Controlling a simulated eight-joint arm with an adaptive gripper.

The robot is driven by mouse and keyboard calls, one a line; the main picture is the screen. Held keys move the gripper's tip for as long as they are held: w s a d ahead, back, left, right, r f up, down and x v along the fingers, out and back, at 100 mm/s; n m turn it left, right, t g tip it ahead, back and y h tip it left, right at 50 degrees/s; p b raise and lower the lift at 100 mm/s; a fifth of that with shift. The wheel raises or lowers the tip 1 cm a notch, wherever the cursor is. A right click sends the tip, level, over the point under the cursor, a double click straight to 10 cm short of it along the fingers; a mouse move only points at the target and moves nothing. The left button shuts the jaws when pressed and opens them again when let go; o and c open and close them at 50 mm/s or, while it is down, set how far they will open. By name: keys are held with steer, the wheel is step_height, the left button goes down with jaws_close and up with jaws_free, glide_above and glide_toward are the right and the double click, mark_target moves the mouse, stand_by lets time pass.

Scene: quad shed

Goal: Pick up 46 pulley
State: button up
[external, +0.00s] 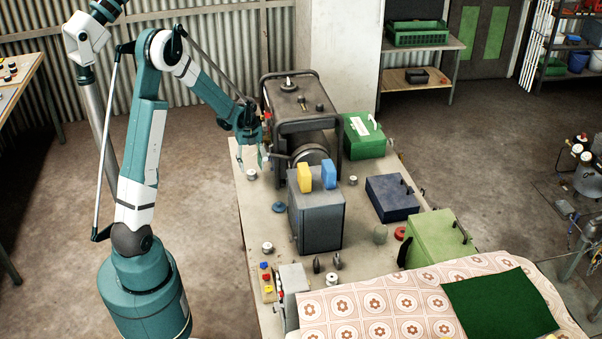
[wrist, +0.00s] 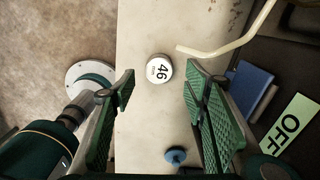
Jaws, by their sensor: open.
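The 46 pulley (wrist: 159,69) is a small, round, pale piece with a white top marked 46. It lies on the bench between my finger pads in the wrist view, toward their tips and apart from both. In the external view a small white-topped pulley (external: 251,174) sits near the bench's far left edge, just below my gripper (external: 254,163), and appears to be the same piece. My gripper (wrist: 159,82) is open and empty, pointing down above the bench.
A dark framed machine (external: 300,112) stands close to the right of my gripper. A bent cream rod (wrist: 230,45) and a green OFF plate (wrist: 287,124) show in the wrist view. A blue disc (wrist: 176,156) lies nearby. A grey box (external: 318,218) stands nearer the camera.

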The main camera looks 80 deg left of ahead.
mark_target(251, 172)
steer(key=shift+f, duration=2.25)
steer(key=c, duration=1)
